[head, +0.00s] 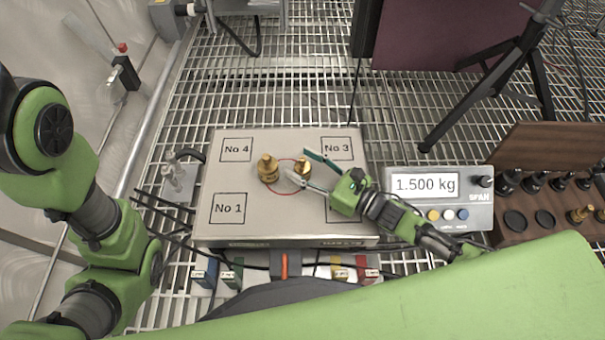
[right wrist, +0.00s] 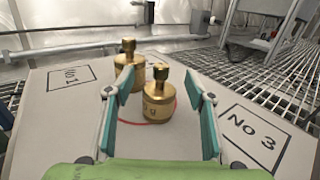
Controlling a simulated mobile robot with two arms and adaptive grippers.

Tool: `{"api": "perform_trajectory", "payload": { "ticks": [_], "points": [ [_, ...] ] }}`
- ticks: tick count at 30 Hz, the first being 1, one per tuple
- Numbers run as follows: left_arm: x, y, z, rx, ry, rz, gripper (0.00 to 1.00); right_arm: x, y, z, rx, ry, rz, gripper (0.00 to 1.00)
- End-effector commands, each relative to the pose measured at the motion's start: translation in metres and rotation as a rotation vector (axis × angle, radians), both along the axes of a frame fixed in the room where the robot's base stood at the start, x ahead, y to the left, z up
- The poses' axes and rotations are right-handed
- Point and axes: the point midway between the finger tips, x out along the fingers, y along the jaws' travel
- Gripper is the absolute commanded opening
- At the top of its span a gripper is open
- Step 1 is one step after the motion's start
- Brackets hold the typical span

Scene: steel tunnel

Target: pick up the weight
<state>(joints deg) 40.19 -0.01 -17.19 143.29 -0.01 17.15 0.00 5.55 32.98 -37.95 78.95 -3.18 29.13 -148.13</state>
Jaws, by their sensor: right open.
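Two brass knobbed weights stand upright near the middle of a steel platform (head: 285,215) in the head view: a left weight (head: 268,168) and a right weight (head: 302,167). A thin red ring is marked around their spot. My right gripper (head: 297,162) reaches in from the right, open, its fingers on either side of the right weight. In the right wrist view, the nearer weight (right wrist: 158,103) stands between the open teal fingers (right wrist: 160,80), with gaps to both. The farther weight (right wrist: 129,68) is partly behind the left finger. My left arm shows, but its gripper does not.
The platform has corner squares such as No 4 (head: 236,150) and No 1 (head: 229,209). A scale display (head: 440,196) reads 1.500 kg. A wooden weight rack (head: 548,190) stands at the right. A black stand (head: 490,85) rises from the grating behind.

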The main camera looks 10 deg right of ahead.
Motion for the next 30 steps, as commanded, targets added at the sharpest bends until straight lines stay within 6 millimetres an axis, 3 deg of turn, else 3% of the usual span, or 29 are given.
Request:
{"api": "perform_trajectory", "payload": {
  "ticks": [9,15,30],
  "points": [
    [0.000,0.000,-0.003,0.000,0.000,0.000,0.40,0.005,0.004,0.000,0.000,0.001,-0.001,0.50],
    [0.000,0.000,-0.003,0.001,-0.001,0.000,0.40,0.005,0.004,0.000,0.000,0.001,-0.001,0.00],
    [0.000,0.000,0.006,0.001,0.000,-0.001,0.40,0.005,0.004,0.012,0.003,-0.003,0.000,0.00]
  ]
}}
